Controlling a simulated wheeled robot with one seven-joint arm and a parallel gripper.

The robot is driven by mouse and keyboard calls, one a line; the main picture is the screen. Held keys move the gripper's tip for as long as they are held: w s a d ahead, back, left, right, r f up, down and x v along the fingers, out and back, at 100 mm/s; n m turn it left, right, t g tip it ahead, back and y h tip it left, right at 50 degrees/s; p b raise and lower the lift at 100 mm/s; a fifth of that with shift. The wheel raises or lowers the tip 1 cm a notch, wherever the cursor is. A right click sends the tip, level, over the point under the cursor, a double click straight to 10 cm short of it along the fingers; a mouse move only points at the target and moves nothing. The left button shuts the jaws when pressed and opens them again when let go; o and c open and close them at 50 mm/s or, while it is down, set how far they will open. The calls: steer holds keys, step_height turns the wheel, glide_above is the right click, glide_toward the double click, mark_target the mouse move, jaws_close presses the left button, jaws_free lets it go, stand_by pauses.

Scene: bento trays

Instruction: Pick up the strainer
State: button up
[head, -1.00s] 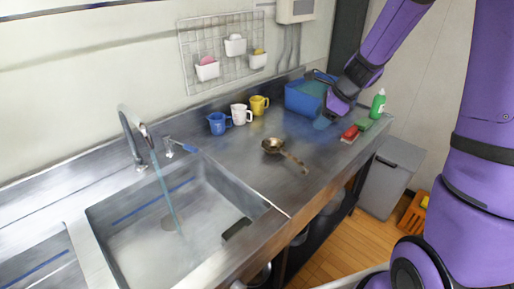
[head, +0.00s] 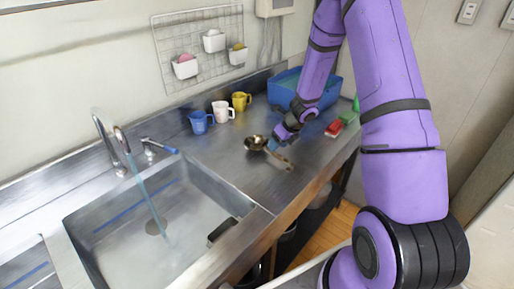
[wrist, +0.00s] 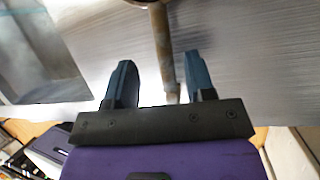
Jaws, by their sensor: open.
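The strainer (head: 256,143) lies on the steel counter, with a round brownish metal bowl and a handle (head: 280,160) pointing to the lower right. The handle runs between the fingers, nearer the right one. I cannot tell whether a finger touches the handle.
The sink (head: 150,225) with running water is on the left. Blue (head: 201,122), white (head: 223,111) and yellow (head: 241,101) cups stand behind the strainer. A blue tub (head: 318,88), a red sponge (head: 334,128) and a green item (head: 348,116) are on the right.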

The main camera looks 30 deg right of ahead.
steer(key=shift+x, duration=2.8)
steer(key=shift+d, duration=0.15)
jaws_close()
